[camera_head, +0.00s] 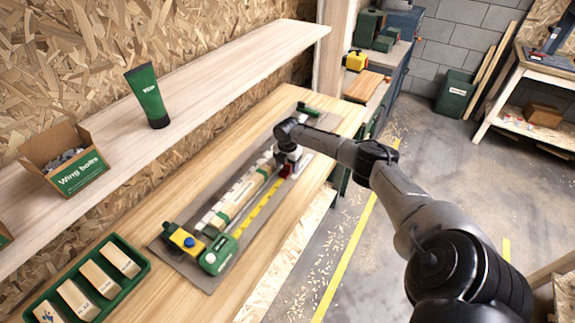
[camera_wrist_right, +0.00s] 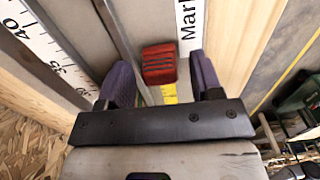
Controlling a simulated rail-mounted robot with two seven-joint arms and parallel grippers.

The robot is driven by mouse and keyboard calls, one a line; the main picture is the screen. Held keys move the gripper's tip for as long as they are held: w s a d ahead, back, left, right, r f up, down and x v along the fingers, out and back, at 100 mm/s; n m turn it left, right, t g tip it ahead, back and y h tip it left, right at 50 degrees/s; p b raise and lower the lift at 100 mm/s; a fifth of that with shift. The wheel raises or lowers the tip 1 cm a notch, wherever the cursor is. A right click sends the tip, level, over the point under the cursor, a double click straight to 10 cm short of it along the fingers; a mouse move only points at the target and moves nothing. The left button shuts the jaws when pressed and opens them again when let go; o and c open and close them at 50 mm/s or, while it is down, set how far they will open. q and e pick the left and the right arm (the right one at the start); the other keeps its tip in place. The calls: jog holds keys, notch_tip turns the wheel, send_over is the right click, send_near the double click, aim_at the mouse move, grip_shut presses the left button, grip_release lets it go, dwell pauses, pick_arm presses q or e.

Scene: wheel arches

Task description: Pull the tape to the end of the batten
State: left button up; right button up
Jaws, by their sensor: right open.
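The tape measure's green case (camera_head: 218,256) lies at the near end of a grey board (camera_head: 160,247). Its yellow tape (camera_head: 258,212) runs out towards the far end, beside the pale batten (camera_head: 240,196) with green bands. The red tape end (camera_head: 286,171) is under my right gripper (camera_head: 289,158). In the right wrist view, the red end (camera_wrist_right: 158,63) shows between the two spread fingers of that gripper (camera_wrist_right: 160,75), with the yellow tape (camera_wrist_right: 169,93) behind it. Gaps show on both sides, so the fingers look apart from it. My left gripper is out of view.
A yellow-and-black block with a blue knob (camera_head: 184,241) sits left of the case. A green tray (camera_head: 135,253) of wooden blocks is at front left. The shelf (camera_head: 200,95) holds a wing bolts box (camera_head: 66,165) and a green tube (camera_head: 147,96). A white "Mark" strip (camera_wrist_right: 189,30) lies beside the red end.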

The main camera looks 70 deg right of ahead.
aim_at(288, 165)
jog(key=shift+r, duration=0.1)
jog(key=shift+r, duration=0.35)
notch_tip(288, 165, up, 13)
jog(key=p, duration=0.1)
dwell(0.8)
